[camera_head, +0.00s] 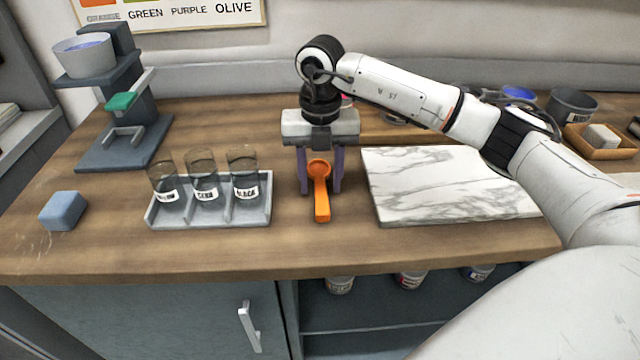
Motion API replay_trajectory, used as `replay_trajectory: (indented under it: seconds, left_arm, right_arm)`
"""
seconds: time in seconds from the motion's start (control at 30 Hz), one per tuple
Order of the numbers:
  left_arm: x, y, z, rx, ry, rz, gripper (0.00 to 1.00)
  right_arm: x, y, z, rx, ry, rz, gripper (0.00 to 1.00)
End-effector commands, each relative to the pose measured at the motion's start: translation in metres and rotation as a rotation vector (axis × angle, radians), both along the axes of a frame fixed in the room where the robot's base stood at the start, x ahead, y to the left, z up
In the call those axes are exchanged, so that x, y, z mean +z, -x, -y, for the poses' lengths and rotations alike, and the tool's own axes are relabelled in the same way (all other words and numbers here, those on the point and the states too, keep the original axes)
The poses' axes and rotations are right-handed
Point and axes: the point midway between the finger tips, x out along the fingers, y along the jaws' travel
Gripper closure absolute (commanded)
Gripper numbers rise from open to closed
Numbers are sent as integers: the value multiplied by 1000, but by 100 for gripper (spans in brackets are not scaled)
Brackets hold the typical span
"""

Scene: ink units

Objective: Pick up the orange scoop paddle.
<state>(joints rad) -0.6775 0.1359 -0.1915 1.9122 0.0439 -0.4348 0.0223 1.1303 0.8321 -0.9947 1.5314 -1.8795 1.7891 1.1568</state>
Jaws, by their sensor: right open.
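The orange scoop paddle (321,195) is in the middle of the wooden worktop, its round bowl away from me and its handle pointing to the front edge. My right gripper (320,188) is open and points down over the scoop, with one purple-grey finger on each side of it. I cannot tell whether the fingers touch the scoop or how far the scoop is from the worktop. My left gripper is not in view.
A tray (208,219) with three labelled glasses stands left of the scoop. A white marble slab (450,185) lies close on the right. A blue block (62,210) and a dispenser stand (125,140) are at the left. The wood in front of the scoop is clear.

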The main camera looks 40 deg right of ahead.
Motion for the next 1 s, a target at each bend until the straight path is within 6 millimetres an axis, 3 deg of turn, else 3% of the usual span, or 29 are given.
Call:
replay_trajectory:
  seconds: [0.07, 0.3, 0.67, 1.0]
  left_arm:
    - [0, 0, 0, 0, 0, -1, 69]
    - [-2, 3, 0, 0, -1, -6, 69]
    - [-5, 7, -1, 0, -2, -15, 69]
    - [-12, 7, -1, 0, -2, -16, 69]
  right_arm:
    - [0, 0, 0, 0, 0, 0, 59]
    - [0, 0, 0, -1, 0, 0, 100]
    - [6, 0, 0, -1, 0, 1, 100]
    - [69, -1, 0, -1, -1, 4, 100]
